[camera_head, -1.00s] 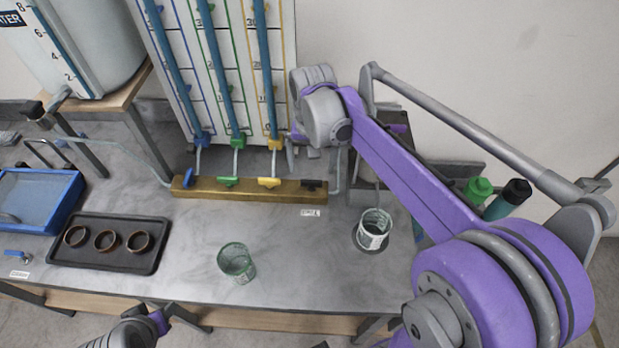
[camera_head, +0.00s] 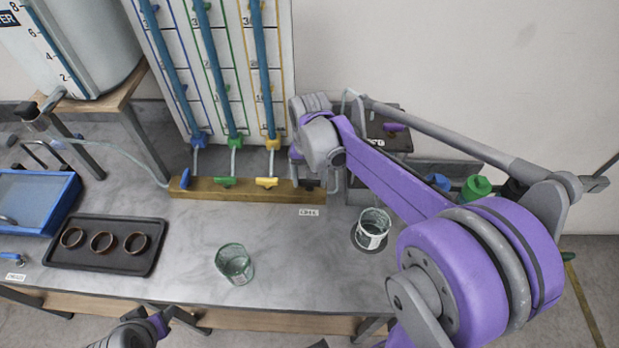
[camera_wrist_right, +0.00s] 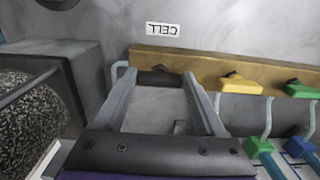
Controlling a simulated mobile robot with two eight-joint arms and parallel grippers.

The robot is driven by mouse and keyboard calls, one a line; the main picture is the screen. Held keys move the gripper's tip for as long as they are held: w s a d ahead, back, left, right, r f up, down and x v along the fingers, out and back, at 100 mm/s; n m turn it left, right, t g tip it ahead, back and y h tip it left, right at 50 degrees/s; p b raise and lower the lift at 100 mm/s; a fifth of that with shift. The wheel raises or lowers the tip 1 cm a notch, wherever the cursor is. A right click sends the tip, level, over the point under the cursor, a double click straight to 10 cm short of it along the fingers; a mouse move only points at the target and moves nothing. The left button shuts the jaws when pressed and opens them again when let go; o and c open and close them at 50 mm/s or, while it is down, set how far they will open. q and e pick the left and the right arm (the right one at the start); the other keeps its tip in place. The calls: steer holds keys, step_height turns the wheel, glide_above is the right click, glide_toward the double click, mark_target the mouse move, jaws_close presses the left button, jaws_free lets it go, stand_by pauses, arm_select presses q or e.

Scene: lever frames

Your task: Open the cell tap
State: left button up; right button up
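The cell tap's black lever (camera_head: 309,184) is at the right end of the brass manifold (camera_head: 240,194), above the "CELL" label (camera_head: 309,212). It appears to lie along the bar. In the right wrist view the black lever (camera_wrist_right: 158,76) shows between the two fingertips of my right gripper (camera_wrist_right: 160,78). My left gripper (camera_head: 168,322) is at the bottom edge, away from the manifold.
Green (camera_head: 225,182), yellow (camera_head: 267,183) and blue (camera_head: 185,179) levers share the manifold. A grey box (camera_wrist_right: 65,75) is beside the manifold's end.

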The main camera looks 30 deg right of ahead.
steer(key=c, duration=0.6)
steer(key=shift+o, duration=0.2)
steer(key=shift+n, duration=0.3)
steer(key=n, duration=0.3)
steer(key=shift+d+b, duration=0.1)
steer(key=shift+b, duration=0.25)
steer(key=shift+n, duration=1.8)
steer(key=o, duration=1.3)
